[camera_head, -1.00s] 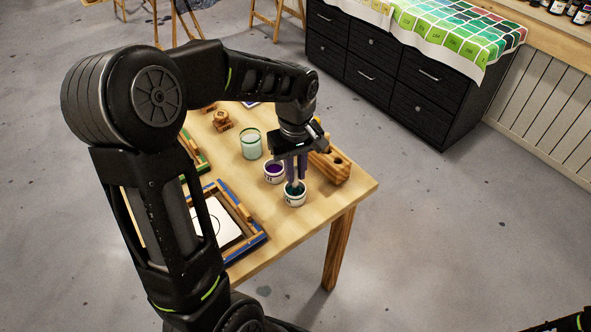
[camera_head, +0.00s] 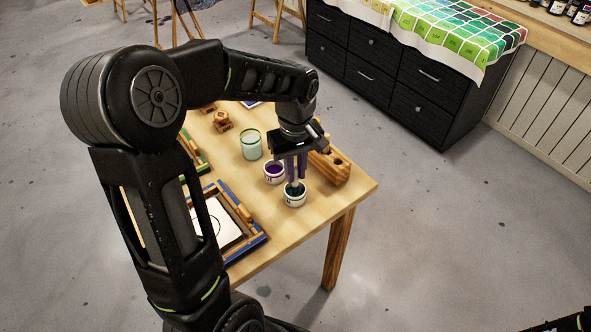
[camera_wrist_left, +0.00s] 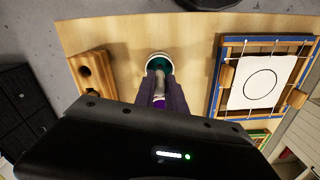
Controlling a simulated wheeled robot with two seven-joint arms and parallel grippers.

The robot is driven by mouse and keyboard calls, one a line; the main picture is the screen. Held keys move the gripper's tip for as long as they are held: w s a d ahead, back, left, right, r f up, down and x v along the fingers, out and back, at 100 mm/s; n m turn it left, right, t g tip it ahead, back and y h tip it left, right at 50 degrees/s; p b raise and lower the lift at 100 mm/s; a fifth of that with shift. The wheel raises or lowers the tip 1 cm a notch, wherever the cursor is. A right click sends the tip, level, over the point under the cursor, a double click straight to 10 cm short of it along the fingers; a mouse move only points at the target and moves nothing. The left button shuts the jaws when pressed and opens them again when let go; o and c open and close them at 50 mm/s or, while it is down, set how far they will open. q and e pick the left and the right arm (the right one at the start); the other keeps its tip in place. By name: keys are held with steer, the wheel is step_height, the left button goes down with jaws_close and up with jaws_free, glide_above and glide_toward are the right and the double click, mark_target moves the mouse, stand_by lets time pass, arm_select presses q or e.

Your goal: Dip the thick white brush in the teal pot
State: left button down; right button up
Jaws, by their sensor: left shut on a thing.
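My left gripper (camera_head: 297,178) is shut on the thick white brush (camera_head: 295,183) and points down over the teal pot (camera_head: 295,198). The brush is mostly hidden between the purple fingers. Its lower end reaches into the mouth of the teal pot; whether it touches the paint is too small to tell. In the left wrist view the pale brush (camera_wrist_left: 159,88) shows between the fingers, with the teal pot (camera_wrist_left: 158,58) just beyond them. My right gripper is out of view.
A purple pot (camera_head: 274,173) stands close to the teal pot, with a glass jar (camera_head: 251,146) behind. A wooden block with holes (camera_head: 334,168) is right of the gripper. A framed screen (camera_head: 243,243) lies to the left. The table's right corner is clear.

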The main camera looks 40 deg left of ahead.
arm_select(q)
step_height(320, 180, up, 6)
steer(key=p, duration=0.4)
steer(key=shift+r, duration=0.2)
steer(key=shift+f, duration=0.1)
